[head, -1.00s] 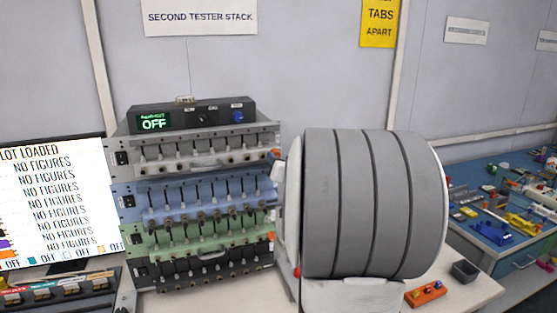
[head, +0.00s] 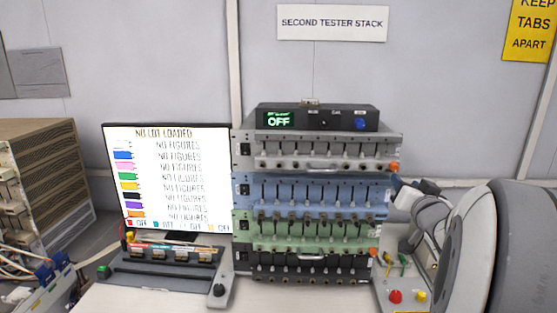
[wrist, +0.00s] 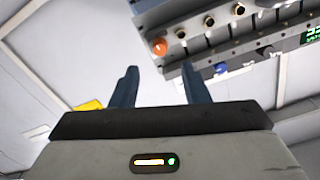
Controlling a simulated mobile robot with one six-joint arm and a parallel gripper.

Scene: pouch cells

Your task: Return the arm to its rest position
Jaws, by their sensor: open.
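My gripper (wrist: 159,68) shows in the wrist view with its two dark blue fingers apart. Nothing is between them. Beyond the fingers, the wrist view shows part of the tester stack (wrist: 225,30), tilted, with an orange knob near the fingertips. How far apart the fingers and the stack are, I cannot tell. In the head view the tester stack (head: 315,190) stands upright near the middle, with grey, blue, green and dark units. Large grey rounded parts fill the right edge of the head view.
A control box (head: 318,118) reading OFF sits on the stack. Left of it are a monitor (head: 170,180) and a low rack (head: 165,268) on the white bench (head: 150,300). A brown cabinet (head: 45,170) and cables are at far left. Red and yellow buttons show right of the stack.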

